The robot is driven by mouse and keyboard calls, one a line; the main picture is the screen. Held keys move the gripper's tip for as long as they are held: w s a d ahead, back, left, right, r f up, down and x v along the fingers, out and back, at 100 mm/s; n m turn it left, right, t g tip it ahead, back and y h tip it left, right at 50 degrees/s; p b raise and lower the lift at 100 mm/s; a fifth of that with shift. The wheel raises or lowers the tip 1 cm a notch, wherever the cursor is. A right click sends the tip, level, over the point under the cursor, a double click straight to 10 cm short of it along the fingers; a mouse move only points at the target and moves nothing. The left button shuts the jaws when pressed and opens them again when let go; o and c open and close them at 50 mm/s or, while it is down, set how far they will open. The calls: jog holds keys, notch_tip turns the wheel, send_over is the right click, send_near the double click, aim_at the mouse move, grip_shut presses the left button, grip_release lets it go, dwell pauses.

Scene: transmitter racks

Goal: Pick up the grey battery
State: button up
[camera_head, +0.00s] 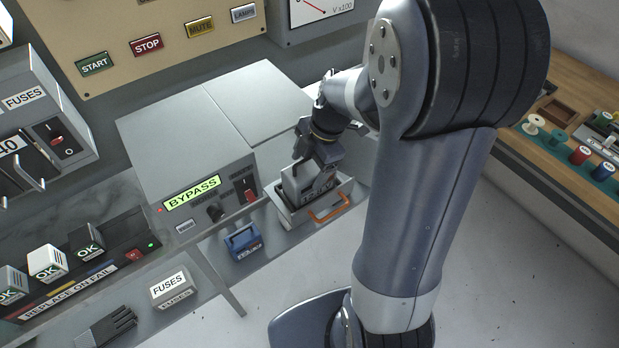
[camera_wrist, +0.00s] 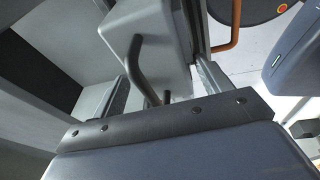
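The grey battery (camera_head: 308,186) sits upright in a pulled-out drawer (camera_head: 290,219) with an orange handle (camera_head: 330,208). My gripper (camera_head: 316,162) is just above the battery's top, pointing down. In the wrist view, the battery (camera_wrist: 155,45) has a dark bent carrying handle (camera_wrist: 148,70) on top. I see no finger pressed on the handle. The lower part of the battery is hidden by the drawer walls.
A grey cabinet with a BYPASS display (camera_head: 193,194) stands left of the drawer. A smaller blue battery-like box (camera_head: 243,242) sits in front of it. Open floor shows below.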

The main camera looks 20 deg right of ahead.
jog(key=shift+r, duration=0.1)
grip_shut()
dwell(0.5)
